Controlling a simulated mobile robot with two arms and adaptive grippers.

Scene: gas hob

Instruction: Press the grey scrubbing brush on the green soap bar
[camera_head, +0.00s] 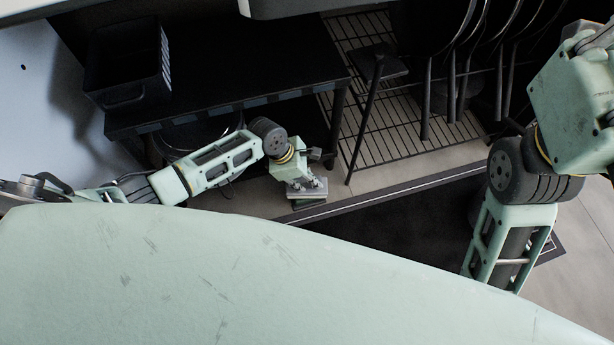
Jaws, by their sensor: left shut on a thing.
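My left gripper (303,183) reaches in from the left, pointing down, and is shut on the grey scrubbing brush (316,194). The brush shows as a flat light grey block under the fingers. The green soap bar (309,205) lies directly below the brush, with only a dark green edge showing. The brush appears to rest on the soap or be very close above it; I cannot tell whether they touch. My right arm shows at the right, but its gripper is hidden behind my own pale green body.
A dark table (230,75) with a black crate (128,68) stands at the back left. A dark stool (378,65) stands on a wire grid (400,125), with several curved dark bars beside it. A dark-edged pale ledge (385,192) runs right of the soap.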

